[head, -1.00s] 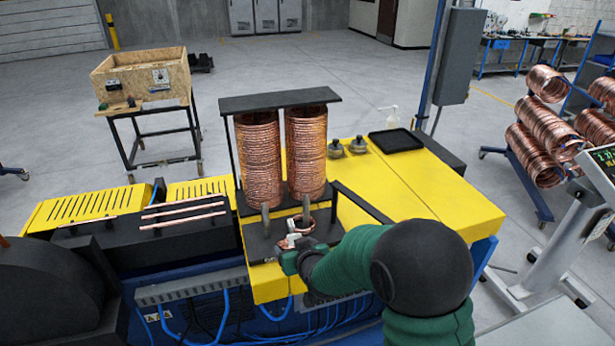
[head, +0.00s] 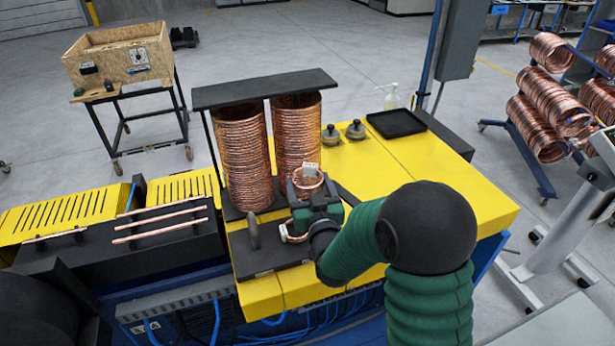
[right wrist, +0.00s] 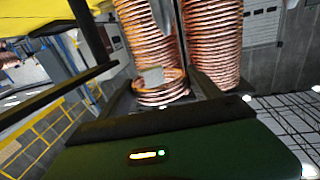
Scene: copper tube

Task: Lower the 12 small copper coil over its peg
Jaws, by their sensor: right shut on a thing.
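A small copper coil (head: 308,187) with a pale tag is held by my right gripper (head: 306,193), in front of the right tall coil stack. The coil also shows in the right wrist view (right wrist: 160,95), just beyond the dark edge of the gripper body. My right gripper is shut on it. A grey upright peg (head: 254,233) stands bare on the black plate (head: 262,260). The spot of the other peg is hidden behind my gripper. Another small copper ring (head: 292,234) shows partly below and left of the gripper. My left gripper is not in view.
Two tall copper coil stacks (head: 243,155) stand under a black top bar (head: 265,89), close behind the gripper. Dark knobs (head: 331,136) and a black tray (head: 396,123) sit on the yellow table (head: 440,185). Copper rods (head: 160,223) lie at left.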

